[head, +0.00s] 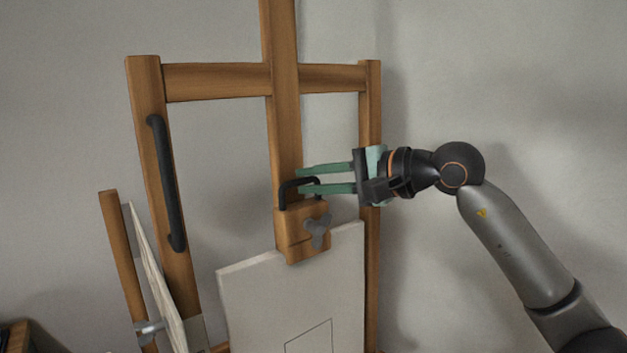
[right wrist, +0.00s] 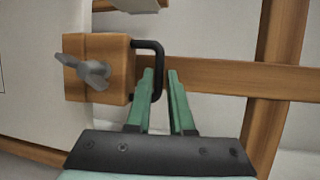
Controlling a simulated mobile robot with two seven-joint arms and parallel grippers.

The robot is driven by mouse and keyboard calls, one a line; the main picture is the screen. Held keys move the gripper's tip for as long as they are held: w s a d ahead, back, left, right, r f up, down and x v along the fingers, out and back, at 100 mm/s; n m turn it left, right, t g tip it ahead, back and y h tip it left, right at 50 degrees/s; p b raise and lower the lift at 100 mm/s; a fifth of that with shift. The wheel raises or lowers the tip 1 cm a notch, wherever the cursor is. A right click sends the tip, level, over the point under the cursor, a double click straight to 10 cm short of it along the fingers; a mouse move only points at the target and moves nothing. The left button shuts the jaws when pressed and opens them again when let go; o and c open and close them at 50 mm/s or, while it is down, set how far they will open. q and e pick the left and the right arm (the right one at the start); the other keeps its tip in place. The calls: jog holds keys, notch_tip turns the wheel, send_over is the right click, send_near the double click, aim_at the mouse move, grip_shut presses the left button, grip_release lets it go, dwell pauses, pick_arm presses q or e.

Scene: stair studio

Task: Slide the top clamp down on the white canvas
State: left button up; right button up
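The white canvas (head: 255,295) stands on the wooden easel, with a small outline drawn on it. The top clamp (head: 291,224) is a wooden block on the easel's central mast (head: 284,120), with a grey wing knob (head: 317,232) and a black handle (head: 284,190) on top. The clamp's lower part overlaps the canvas's top edge; I cannot tell whether it presses on it. My right gripper (head: 299,181), with green fingers, is open. Its fingers lie on either side of the handle's bar, with gaps showing in the right wrist view (right wrist: 160,72). My left gripper is out of view.
The easel's crossbar (head: 215,80) and side posts frame the mast. A black grab handle (head: 166,185) is on the left post. A thin panel (head: 158,270) leans at lower left. The wall behind is bare, with free room at right around my arm.

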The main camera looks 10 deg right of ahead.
jog(key=o, duration=0.4)
jog(key=shift+c, duration=0.2)
jog(key=shift+s+d+r, duration=0.1)
jog(key=shift+s+d, duration=0.2)
jog(key=shift+d, duration=0.1)
jog(key=b+v, duration=0.2)
jog(key=v, duration=0.9)
jog(key=shift+s+d+r+b, duration=0.15)
jog(key=shift+b, duration=0.25)
